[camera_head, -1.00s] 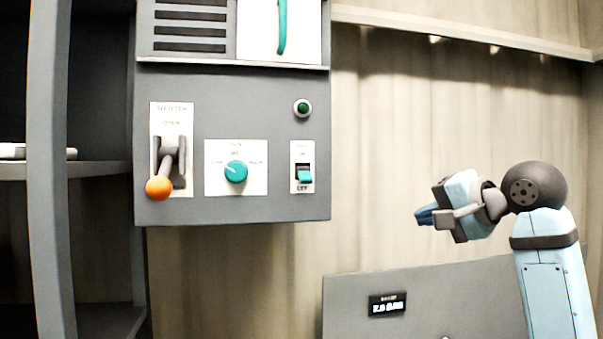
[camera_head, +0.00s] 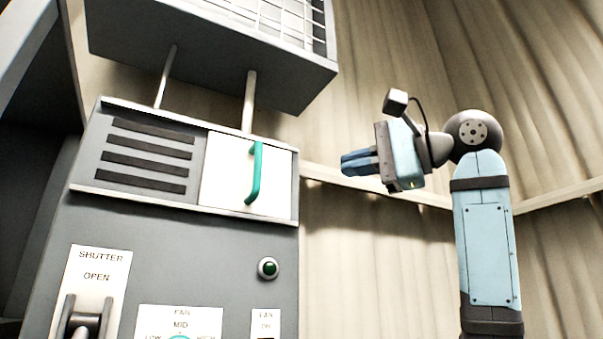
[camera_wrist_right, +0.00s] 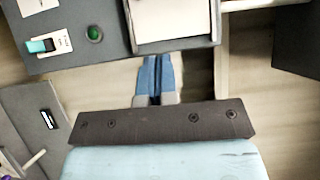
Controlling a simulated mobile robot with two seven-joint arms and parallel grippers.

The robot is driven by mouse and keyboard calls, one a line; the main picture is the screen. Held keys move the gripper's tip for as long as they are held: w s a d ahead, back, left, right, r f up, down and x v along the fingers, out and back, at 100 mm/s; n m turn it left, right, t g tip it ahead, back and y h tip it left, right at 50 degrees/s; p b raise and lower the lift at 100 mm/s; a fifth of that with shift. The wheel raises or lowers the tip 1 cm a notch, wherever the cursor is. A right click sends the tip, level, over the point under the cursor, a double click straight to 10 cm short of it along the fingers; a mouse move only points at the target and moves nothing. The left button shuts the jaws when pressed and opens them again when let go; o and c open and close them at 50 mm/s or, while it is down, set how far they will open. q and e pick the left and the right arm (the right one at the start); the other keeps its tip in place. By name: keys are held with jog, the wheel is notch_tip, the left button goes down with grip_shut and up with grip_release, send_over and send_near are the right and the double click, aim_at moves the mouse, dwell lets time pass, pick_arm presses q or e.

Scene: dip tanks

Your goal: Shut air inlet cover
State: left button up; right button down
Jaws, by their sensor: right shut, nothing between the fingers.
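The air inlet cover (camera_head: 228,180) is a white sliding panel with a vertical teal handle (camera_head: 255,174), between two rails at the top of the grey control box. It sits at the right end of the rails, and several dark vent slots (camera_head: 146,155) show uncovered to its left. My right gripper (camera_head: 346,162) is shut and empty, to the right of the box and apart from the cover, about level with the handle in the picture. In the right wrist view its blue fingers (camera_wrist_right: 157,62) are together below the white cover (camera_wrist_right: 172,22). My left gripper is out of view.
The box (camera_head: 190,243) also carries a green button (camera_head: 268,268), a shutter lever (camera_head: 85,318) and a fan dial, partly cut off. A grey hood with a grid (camera_head: 215,55) hangs above on two posts. Open space lies between the gripper and the box.

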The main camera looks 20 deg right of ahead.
aim_at(279, 174)
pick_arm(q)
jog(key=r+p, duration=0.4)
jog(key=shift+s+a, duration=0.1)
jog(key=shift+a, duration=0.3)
pick_arm(e)
jog(key=x, duration=0.4)
jog(key=s+a+x, duration=0.1)
jog(key=x, duration=0.3)
jog(key=s+a+x, duration=0.1)
jog(key=x, duration=0.3)
jog(key=shift+f, duration=0.1)
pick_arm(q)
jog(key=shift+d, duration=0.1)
pick_arm(e)
jog(key=shift+d, duration=0.1)
